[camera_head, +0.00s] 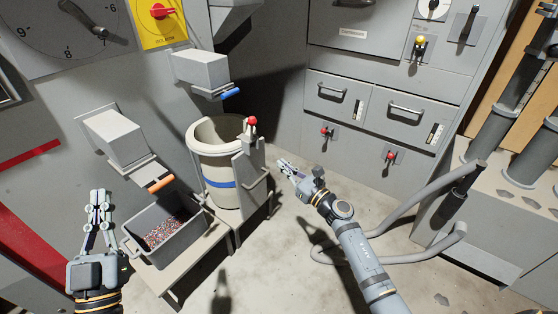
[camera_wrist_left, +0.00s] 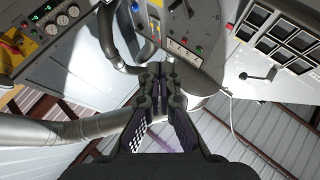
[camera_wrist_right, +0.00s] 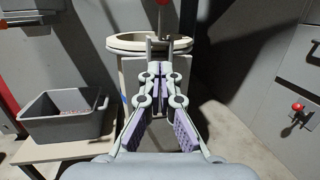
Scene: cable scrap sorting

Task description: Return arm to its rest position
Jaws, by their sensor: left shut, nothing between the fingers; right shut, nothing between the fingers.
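My left gripper (camera_head: 98,208) is at the left in the head view, shut and empty, pointing up the picture beside the grey bin. In the left wrist view its fingers (camera_wrist_left: 160,72) meet in front of a wall of panels and pipes. My right gripper (camera_head: 284,164) is near the middle of the head view, shut and empty, to the right of the round container. In the right wrist view its closed fingers (camera_wrist_right: 160,72) overlap the container's front. Neither gripper visibly touches anything.
The grey bin (camera_head: 184,247) holds small coloured bits and stands on a low bench. The round container (camera_head: 222,197) has a blue band and a red-knobbed lever (camera_head: 252,124). Drawers (camera_head: 338,97) stand behind, thick hoses (camera_head: 420,205) at the right. Floor between is clear.

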